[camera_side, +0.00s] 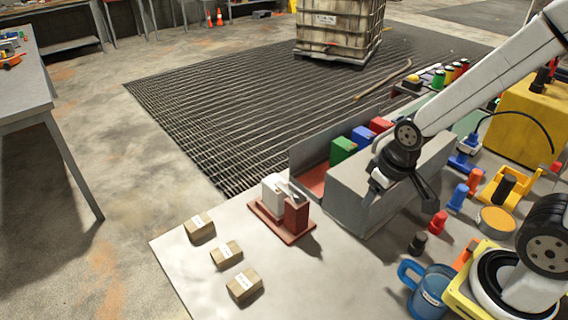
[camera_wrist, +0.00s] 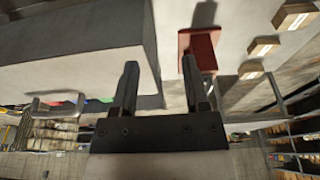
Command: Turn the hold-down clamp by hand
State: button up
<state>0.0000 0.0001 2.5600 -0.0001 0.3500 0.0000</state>
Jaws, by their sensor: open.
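A small fixture stands on the bench left of the grey trough, with a red-brown base plate (camera_side: 268,222), a white block (camera_side: 275,192) and a dark red block (camera_side: 296,215). I cannot tell for certain whether it holds the hold-down clamp. In the wrist view, a dark red part (camera_wrist: 203,48) lies beyond the right finger. My gripper (camera_side: 424,193) is over the near side of the grey trough, to the right of the fixture and apart from it. In the wrist view its two fingers (camera_wrist: 159,64) are spread with nothing between them.
The grey trough (camera_side: 345,200) holds green, blue and red blocks. Three cardboard boxes (camera_side: 226,254) lie at the bench's front left. A blue mug (camera_side: 431,290), coloured pegs (camera_side: 457,197) and a yellow holder (camera_side: 503,188) crowd the right. The bench between boxes and mug is clear.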

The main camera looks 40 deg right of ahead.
jog(key=shift+c, duration=0.9)
notch_tip(320, 180, up, 4)
jog(key=g, duration=0.3)
send_over(297, 188)
jog(key=shift+s, duration=0.1)
jog(key=shift+f, duration=0.2)
jog(key=shift+f, duration=3.75)
grip_shut()
